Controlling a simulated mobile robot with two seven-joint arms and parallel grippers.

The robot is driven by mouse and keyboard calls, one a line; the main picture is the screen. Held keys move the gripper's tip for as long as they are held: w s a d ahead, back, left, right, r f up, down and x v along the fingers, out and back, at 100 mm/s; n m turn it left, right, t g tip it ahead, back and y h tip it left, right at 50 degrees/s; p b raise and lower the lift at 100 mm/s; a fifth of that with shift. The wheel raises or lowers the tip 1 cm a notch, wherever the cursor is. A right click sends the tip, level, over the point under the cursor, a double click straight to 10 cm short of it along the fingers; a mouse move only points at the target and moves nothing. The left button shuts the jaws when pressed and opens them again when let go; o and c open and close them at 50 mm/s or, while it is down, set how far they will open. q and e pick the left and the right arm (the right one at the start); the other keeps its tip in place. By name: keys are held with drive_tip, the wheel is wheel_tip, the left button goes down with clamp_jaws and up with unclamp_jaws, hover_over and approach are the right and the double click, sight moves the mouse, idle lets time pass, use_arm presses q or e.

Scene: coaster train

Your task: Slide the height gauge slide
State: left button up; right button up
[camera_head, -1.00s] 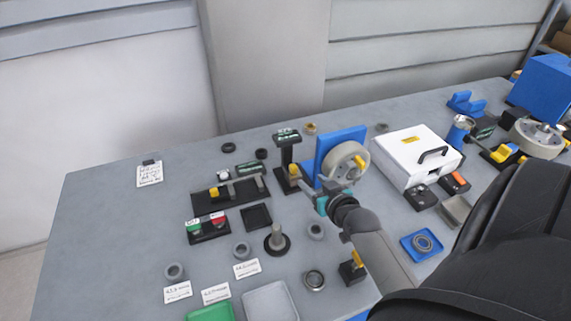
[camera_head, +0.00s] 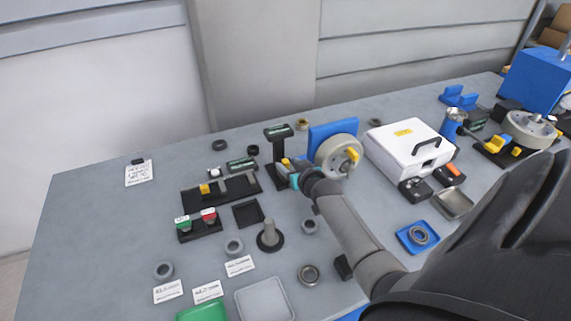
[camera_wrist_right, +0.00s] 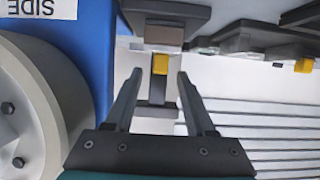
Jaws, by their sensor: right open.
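The height gauge (camera_head: 278,131) is a dark upright post with a small display head on top, standing near the back middle of the table. Its yellow slide (camera_head: 285,162) sits low on the post. In the right wrist view the yellow slide (camera_wrist_right: 160,64) shows between the fingertips, just ahead of them, with clear space on both sides. My right gripper (camera_head: 290,171) is open and empty, close in front of the gauge; it also shows in the wrist view (camera_wrist_right: 160,76). My left gripper is in neither view.
A blue stand (camera_head: 318,133) with a grey wheel (camera_head: 335,157) is close beside my right gripper. A horizontal gauge with a yellow piece (camera_head: 204,189) lies to the left. A white box (camera_head: 405,146) stands to the right. Bare table is at the far left.

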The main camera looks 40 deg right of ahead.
sight(287, 162)
drive_tip(key=shift+b+x, duration=0.65)
drive_tip(key=shift+x, duration=1.2)
drive_tip(key=shift+c, duration=0.2)
clamp_jaws()
